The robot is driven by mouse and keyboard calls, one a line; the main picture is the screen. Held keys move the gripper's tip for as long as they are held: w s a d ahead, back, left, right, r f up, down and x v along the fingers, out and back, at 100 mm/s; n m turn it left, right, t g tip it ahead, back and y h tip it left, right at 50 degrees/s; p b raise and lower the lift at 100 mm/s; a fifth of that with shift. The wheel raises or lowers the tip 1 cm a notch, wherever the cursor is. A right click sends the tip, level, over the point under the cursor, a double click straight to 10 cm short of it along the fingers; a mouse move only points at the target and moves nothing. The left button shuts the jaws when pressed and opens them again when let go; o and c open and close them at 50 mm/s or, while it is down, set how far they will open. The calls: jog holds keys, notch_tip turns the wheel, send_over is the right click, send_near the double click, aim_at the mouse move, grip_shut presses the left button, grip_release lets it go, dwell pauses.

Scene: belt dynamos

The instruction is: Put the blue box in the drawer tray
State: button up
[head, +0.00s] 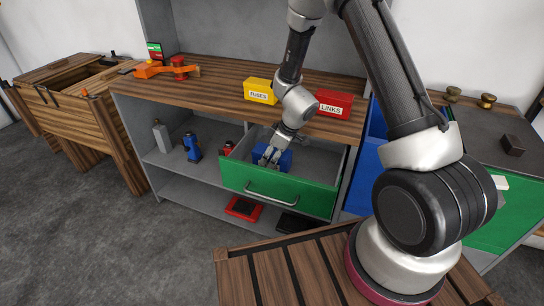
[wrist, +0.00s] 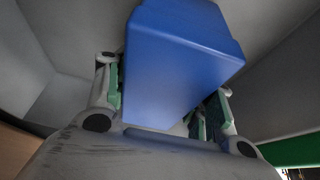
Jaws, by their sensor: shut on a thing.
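The blue box (head: 284,158) is in the open drawer tray with the green front (head: 275,192), seen in the head view. My gripper (head: 270,158) reaches down into the tray and is shut on the blue box. In the wrist view the blue box (wrist: 180,60) sits between the two fingers, with the tray's grey inside (wrist: 65,95) around it. My fingers cover part of the box in the head view. I cannot tell whether the box touches the tray's floor.
A yellow FUSES box (head: 260,91) and a red LINKS box (head: 334,103) stand on the wooden top (head: 220,88) above the drawer. An orange clamp-like tool (head: 165,69) lies at left. Blue and grey bottles stand on the shelf left of the drawer.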

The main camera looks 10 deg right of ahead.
jog(key=o, duration=1.5)
jog(key=shift+f, duration=0.1)
jog(key=shift+c, duration=0.2)
jog(key=v, duration=1.2)
jog(key=shift+r, duration=0.4)
jog(key=s+d+r+m, duration=0.2)
jog(key=s+r, duration=0.1)
jog(key=r, duration=0.7)
jog(key=s+d+r+m+h, duration=0.1)
jog(key=s+d+r+m, duration=0.2)
jog(key=s, duration=0.4)
jog(key=s+d+r+m+t+h, duration=0.1)
jog(key=s+d+r+m, duration=0.2)
jog(key=s+d+r, duration=0.2)
jog(key=s+d+r+m+h, duration=0.1)
jog(key=s+d+r+m, duration=0.1)
jog(key=s+d+r, duration=0.2)
jog(key=s+r, duration=0.3)
jog(key=s, duration=0.4)
jog(key=shift+d+m+h, duration=0.25)
jog(key=shift+m+h, duration=0.15)
